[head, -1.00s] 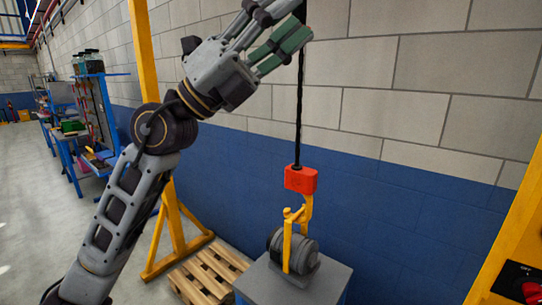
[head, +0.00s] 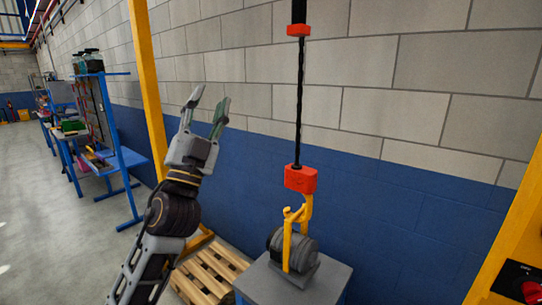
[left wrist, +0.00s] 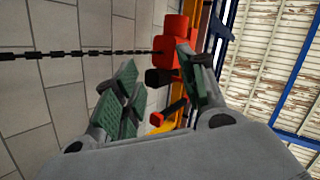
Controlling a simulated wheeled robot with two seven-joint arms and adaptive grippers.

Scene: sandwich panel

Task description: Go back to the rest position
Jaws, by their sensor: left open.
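My left gripper (head: 207,108) is open and empty in the head view, pointing up in front of the wall, left of the hanging chain (head: 299,100). Its fingers with green pads also show in the left wrist view (left wrist: 160,85). My right gripper is not in view.
A red hoist block (head: 300,179) with a yellow hook (head: 296,235) hangs at a grey motor-like part (head: 308,257) on a grey-topped stand (head: 325,285). A wooden pallet (head: 213,272) lies beside it. A yellow post (head: 148,80) stands behind my left arm. Blue workbenches (head: 125,160) are at left.

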